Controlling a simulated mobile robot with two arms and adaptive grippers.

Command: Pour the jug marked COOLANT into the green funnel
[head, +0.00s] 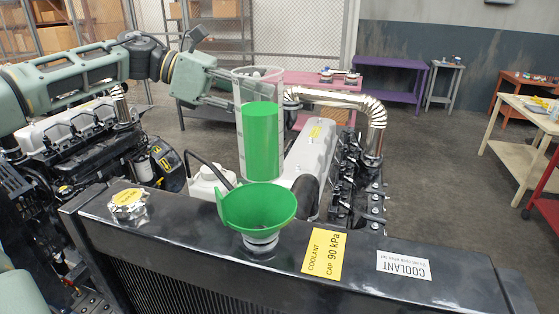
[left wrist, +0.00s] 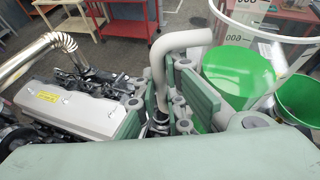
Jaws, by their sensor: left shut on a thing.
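A clear jug (head: 260,125) with bright green liquid stands nearly upright in the air, just above and behind the green funnel (head: 258,205). I cannot read a COOLANT mark on the jug. The funnel sits in the filler neck on top of the black radiator (head: 190,228). My left gripper (head: 226,101) is shut on the jug, partly hidden behind it. In the left wrist view its fingers (left wrist: 185,100) close around a grey bent bar that looks like the jug's handle. The jug (left wrist: 238,75) and funnel (left wrist: 306,100) also show there. My right gripper is out of view.
A silver cap (head: 129,203) sits on the radiator top to the left. A yellow coolant cap label (head: 324,254) and a white COOLANT label (head: 403,265) lie flat on it. An engine with a chrome pipe (head: 345,98) stands behind. Open floor lies to the right.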

